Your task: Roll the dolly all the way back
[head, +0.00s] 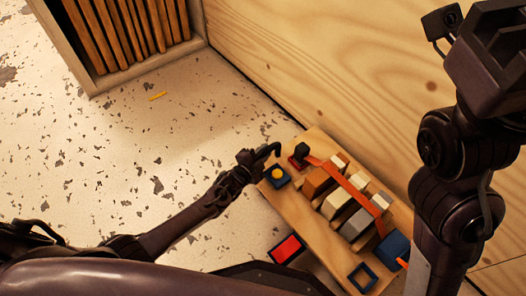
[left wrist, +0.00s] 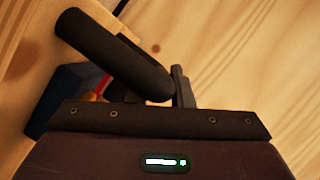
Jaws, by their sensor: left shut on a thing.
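The dolly (head: 288,207) is a low light-wood platform beside the wooden wall. It carries several orange, white and grey blocks under an orange strap. My left gripper (head: 264,159) is at the dolly's far-left end, shut on a dark bar, which looks like the dolly's handle. In the left wrist view the dark round bar (left wrist: 115,55) runs slantwise into the jaws, with one finger (left wrist: 181,86) beside it. How the bar joins the dolly is hidden. My right arm stands at the right of the head view; its jaws cannot be made out.
The wooden wall (head: 330,70) runs close along the dolly's right side. A wooden crate with upright slats (head: 130,30) stands at the top left.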

